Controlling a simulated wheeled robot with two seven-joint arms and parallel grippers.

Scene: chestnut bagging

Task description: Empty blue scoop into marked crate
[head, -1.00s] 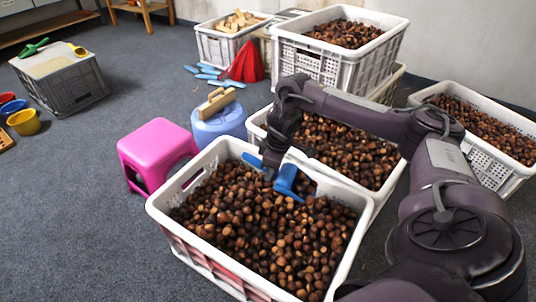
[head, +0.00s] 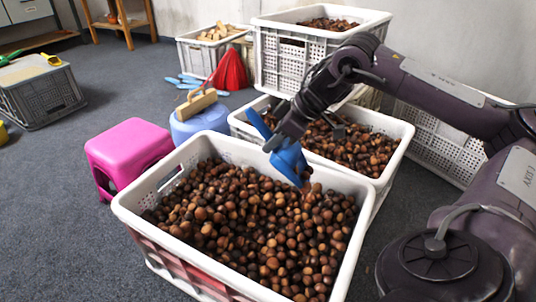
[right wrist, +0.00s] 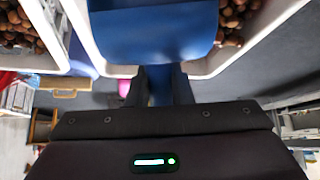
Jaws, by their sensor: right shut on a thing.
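My right gripper (head: 275,142) is shut on the handle of the blue scoop (head: 289,162). It holds the scoop tilted, low over the right back part of the front white crate (head: 128,217). That crate is nearly full of brown chestnuts and has a red patch on its outer side. A few chestnuts show right at the scoop's lower edge; I cannot tell whether they are leaving it. In the right wrist view the scoop (right wrist: 150,35) fills the top middle, beyond the gripper fingers (right wrist: 164,88); its inside is hidden. My left gripper is out of view.
A second white crate of chestnuts (head: 400,135) stands right behind the front one, with a taller one (head: 285,65) beyond. A pink stool (head: 130,145) and a blue container with a wooden-handled brush (head: 197,105) stand left.

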